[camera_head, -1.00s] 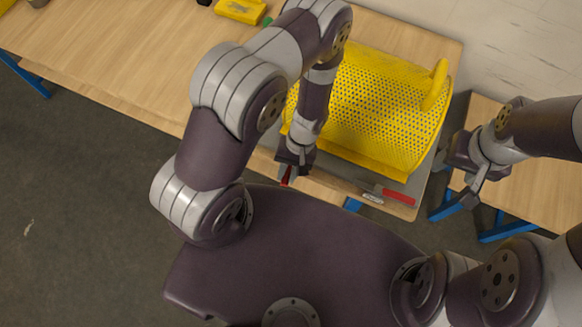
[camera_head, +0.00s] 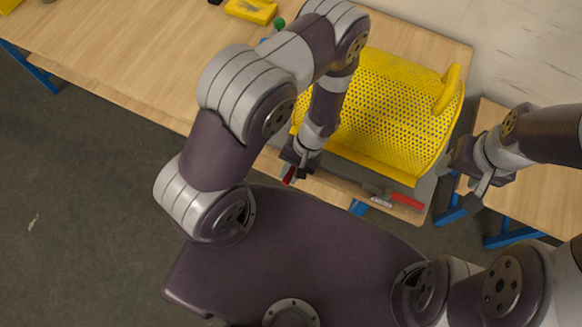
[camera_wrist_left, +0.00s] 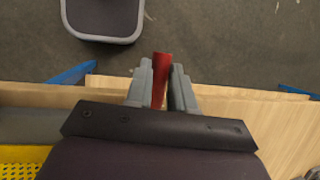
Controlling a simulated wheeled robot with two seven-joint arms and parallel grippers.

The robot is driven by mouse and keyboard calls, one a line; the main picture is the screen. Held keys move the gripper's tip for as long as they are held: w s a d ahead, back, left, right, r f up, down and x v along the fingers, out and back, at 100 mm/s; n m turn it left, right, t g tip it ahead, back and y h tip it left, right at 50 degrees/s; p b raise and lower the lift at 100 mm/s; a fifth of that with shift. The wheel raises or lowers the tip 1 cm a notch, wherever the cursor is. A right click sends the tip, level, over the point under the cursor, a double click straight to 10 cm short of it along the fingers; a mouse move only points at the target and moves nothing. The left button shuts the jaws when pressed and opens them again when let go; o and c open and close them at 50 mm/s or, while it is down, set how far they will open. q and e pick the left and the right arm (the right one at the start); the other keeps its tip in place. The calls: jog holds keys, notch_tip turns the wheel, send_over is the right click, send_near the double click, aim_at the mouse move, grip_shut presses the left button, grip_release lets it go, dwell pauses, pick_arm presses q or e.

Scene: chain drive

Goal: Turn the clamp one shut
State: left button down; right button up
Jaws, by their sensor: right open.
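A clamp's red handle (camera_head: 288,176) is at the table's front edge, by the left end of the yellow perforated guard. My left gripper (camera_head: 294,171) is at this handle; its jaws sit close on both sides of it. In the left wrist view the red handle (camera_wrist_left: 160,80) stands between the two grey fingers (camera_wrist_left: 161,90), pointing out past the table edge. The rest of this clamp is hidden by my gripper. A second clamp with a red handle (camera_head: 407,201) lies along the front edge further right. My right gripper (camera_head: 474,192) is open and empty, right of the table.
The yellow perforated guard (camera_head: 390,112) with a raised handle stands just behind the clamps. A yellow block (camera_head: 251,10) and a green knob (camera_head: 279,23) are at the back. A second wooden table (camera_head: 525,205) is at the right, beyond a gap. The left table top is clear.

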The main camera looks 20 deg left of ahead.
pick_arm(q)
jog(key=c, duration=1)
grip_release()
jog(key=shift+r, duration=0.1)
jog(key=b+v, duration=0.2)
jog(key=v, duration=1)
jog(key=shift+w+r, duration=0.1)
jog(key=shift+r, duration=0.15)
jog(key=shift+s+a+r+t+h+b, duration=0.35)
jog(key=shift+a+r+t, duration=0.7)
jog(key=shift+r, duration=0.75)
jog(key=shift+s+a+r+t+h+b, duration=0.1)
jog(key=shift+a+r+t+h+b, duration=0.3)
jog(key=shift+a+r+t, duration=1.05)
jog(key=shift+s+a+r+t+h+b, duration=0.4)
jog(key=shift+a+r, duration=0.4)
jog(key=shift+r, duration=1.35)
